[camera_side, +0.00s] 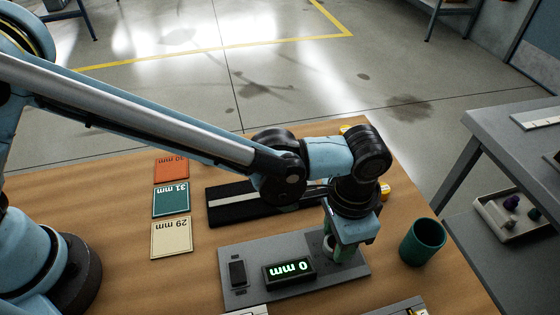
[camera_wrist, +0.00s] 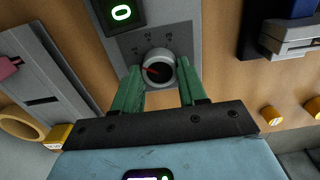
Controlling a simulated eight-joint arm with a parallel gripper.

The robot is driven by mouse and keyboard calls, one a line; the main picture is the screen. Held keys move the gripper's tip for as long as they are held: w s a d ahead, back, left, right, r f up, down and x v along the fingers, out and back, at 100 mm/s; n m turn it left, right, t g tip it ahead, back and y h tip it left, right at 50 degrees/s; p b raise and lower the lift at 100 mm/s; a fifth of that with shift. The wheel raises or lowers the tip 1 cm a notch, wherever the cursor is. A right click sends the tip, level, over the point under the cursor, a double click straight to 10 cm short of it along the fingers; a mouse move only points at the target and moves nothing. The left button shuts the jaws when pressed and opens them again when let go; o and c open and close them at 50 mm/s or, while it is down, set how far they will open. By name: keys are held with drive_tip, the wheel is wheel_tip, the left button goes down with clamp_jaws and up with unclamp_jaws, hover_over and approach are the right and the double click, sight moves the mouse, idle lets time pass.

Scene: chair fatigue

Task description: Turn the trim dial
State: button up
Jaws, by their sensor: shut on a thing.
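The trim dial (camera_wrist: 160,66) is a round pale knob with a dark centre and a red pointer, set on a grey control panel (camera_side: 352,272). In the wrist view the pointer points left and slightly up, and small marks are printed around the dial's upper side. My gripper (camera_wrist: 159,70) has its green fingers shut on the dial, one on each side. In the side view my gripper (camera_side: 340,246) reaches down over the panel's right end and mostly hides the dial.
Orange, teal and cream cards (camera_side: 171,238) marked in mm lie left on the wooden table. A black strip fixture (camera_side: 228,205) lies behind the panel. A green cup (camera_side: 423,242) stands close to the right of my gripper. A grey side table (camera_side: 500,120) is farther right.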

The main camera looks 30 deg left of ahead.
drive_tip(key=shift+m, duration=0.5)
drive_tip(key=o, duration=1.1)
drive_tip(key=shift+c, duration=0.2)
drive_tip(key=shift+r, duration=0.1)
wheel_tip(320, 180, up, 12)
